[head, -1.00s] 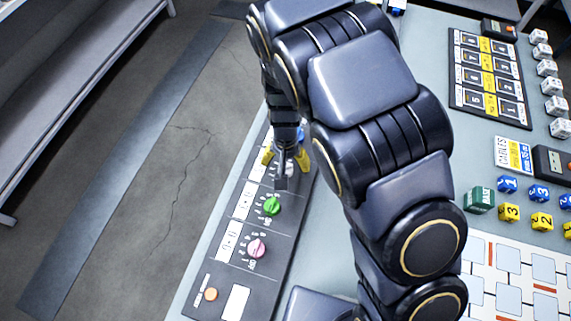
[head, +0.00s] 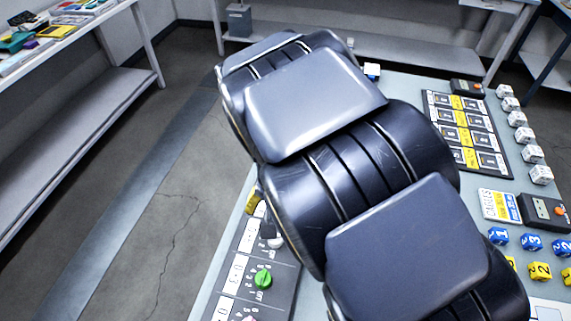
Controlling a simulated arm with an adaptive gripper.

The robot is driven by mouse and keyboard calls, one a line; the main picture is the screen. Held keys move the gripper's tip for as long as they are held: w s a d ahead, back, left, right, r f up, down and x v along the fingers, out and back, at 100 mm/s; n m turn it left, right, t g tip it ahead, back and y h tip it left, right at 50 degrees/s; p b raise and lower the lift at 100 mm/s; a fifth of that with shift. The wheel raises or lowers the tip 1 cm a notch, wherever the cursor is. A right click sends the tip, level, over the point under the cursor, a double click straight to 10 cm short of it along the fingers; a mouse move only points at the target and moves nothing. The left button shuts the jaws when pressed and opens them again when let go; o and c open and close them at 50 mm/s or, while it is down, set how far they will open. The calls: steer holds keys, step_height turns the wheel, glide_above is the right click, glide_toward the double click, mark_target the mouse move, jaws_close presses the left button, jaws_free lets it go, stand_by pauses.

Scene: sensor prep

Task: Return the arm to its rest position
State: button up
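The dark panel (head: 287,272) with white labels lies below. A pale grey lever or knob (head: 268,228) and a green knob (head: 263,278) sit on it. A pink knob is cut off at the bottom edge.
The grey table carries a dark card board (head: 466,130), several white dice (head: 532,155), a yellow and white card (head: 500,206), a dark device (head: 544,212), and blue (head: 531,242) and yellow dice (head: 540,271). A shelf unit (head: 80,120) stands left across open floor.

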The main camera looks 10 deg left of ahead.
steer(key=s+d+r+m+g, duration=0.1)
steer(key=s+d+r, duration=0.45)
steer(key=d, duration=0.25)
steer(key=s+d+r, duration=0.4)
steer(key=d+r, duration=0.2)
steer(key=d, duration=0.3)
steer(key=s+d+r, duration=0.2)
steer(key=s+d, duration=0.2)
steer(key=s, duration=0.5)
steer(key=shift+r+g, duration=0.15)
steer(key=shift+g, duration=0.25)
